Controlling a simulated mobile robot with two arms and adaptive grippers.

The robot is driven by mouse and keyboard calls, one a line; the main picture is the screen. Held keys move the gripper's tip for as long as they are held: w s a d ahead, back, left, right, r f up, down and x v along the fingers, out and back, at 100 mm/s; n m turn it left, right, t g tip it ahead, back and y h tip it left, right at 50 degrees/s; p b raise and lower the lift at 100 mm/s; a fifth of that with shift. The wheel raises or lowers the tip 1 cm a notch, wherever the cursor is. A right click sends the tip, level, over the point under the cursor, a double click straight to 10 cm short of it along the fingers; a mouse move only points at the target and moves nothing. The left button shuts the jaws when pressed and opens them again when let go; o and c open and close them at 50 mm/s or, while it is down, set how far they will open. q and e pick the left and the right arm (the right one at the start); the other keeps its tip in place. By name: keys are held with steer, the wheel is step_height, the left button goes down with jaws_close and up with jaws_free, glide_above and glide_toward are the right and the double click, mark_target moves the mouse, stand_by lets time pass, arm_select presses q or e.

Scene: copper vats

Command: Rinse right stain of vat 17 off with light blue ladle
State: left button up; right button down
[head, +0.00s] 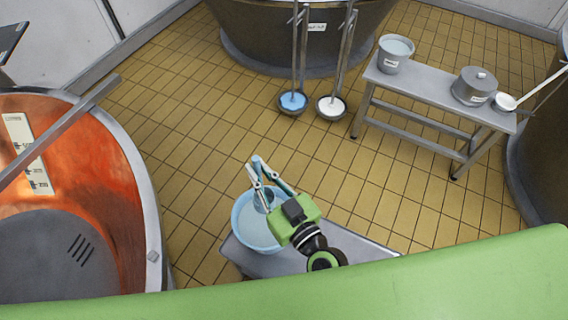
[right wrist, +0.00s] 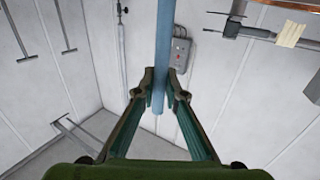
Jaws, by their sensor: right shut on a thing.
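My right gripper (head: 262,181) is shut on the light blue ladle (head: 258,163) by its handle, above a light blue bucket (head: 239,209). In the right wrist view the ladle's blue handle (right wrist: 164,45) stands between the two fingertips (right wrist: 160,88). The ladle's lower part shows over or in the bucket; I cannot tell whether it touches the liquid. The copper vat (head: 128,215) at the left has a steel rim and a pale scale plate (head: 25,150) inside. I cannot read a vat number or make out a stain. My left gripper is out of view.
The bucket stands on a low grey bench (head: 350,243). At the back right a grey table (head: 425,86) holds a bucket (head: 396,52), a lidded pot (head: 474,86) and a white ladle (head: 507,102). Long-handled tools stand by the rear vat (head: 275,60). The tiled floor between is clear.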

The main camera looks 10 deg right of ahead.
steer(key=f+b, duration=1.6)
steer(key=f, duration=0.2)
steer(key=shift+a+f, duration=0.15)
steer(key=shift+a, duration=0.05)
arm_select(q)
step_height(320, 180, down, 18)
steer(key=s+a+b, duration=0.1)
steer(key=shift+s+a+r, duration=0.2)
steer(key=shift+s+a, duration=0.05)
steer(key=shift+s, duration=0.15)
arm_select(e)
steer(key=shift+f, duration=0.8)
arm_select(q)
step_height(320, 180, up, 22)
steer(key=p, duration=2.1)
steer(key=shift+p, duration=0.4)
arm_select(e)
step_height(320, 180, up, 21)
steer(key=shift+r, duration=0.1)
